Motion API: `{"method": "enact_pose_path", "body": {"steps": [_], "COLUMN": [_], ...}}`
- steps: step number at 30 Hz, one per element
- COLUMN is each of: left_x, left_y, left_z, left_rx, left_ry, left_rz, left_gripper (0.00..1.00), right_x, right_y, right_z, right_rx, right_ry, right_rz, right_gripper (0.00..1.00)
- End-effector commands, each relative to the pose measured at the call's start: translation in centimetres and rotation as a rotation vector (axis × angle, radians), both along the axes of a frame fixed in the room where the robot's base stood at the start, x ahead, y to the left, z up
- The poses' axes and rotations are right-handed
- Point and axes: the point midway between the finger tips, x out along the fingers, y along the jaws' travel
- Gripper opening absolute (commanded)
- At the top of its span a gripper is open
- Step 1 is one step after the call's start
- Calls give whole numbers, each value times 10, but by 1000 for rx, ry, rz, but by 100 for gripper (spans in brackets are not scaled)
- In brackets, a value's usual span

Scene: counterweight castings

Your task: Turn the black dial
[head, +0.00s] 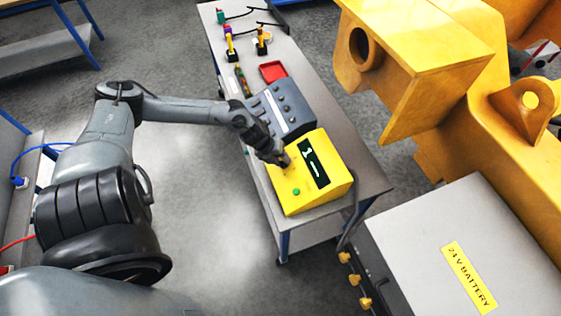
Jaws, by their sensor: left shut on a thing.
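A yellow box (323,191) with a dark display panel (314,164) and a green button (297,191) stands on the narrow bench. My left gripper (284,161) reaches in from the left and is shut at the box's sloped face, beside the display. It is shut on the black dial, which is mostly hidden by the fingers, so its angle cannot be read. My right gripper is not in view.
A grey-blue control box (289,106) stands right behind the yellow box. Large yellow castings (420,60) and a grey battery box (420,235) stand to the right.

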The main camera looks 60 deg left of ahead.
Motion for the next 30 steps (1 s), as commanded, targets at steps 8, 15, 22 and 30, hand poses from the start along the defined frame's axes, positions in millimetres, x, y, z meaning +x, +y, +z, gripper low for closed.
{"method": "enact_pose_path", "body": {"steps": [8,15,22,30], "left_x": [1,1,1,1], "left_y": [0,-1,-1,-1], "left_z": [-4,-4,-5,-4], "left_rx": [128,238,344,452], "left_ry": [-16,-31,-44,-58], "left_rz": [-232,-430,-620,-816], "left_gripper": [4,4,4,4], "right_x": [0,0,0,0], "right_y": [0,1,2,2], "right_z": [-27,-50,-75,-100], "right_rx": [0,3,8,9], "right_ry": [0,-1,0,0], "right_rz": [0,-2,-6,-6], "right_gripper": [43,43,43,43]}}
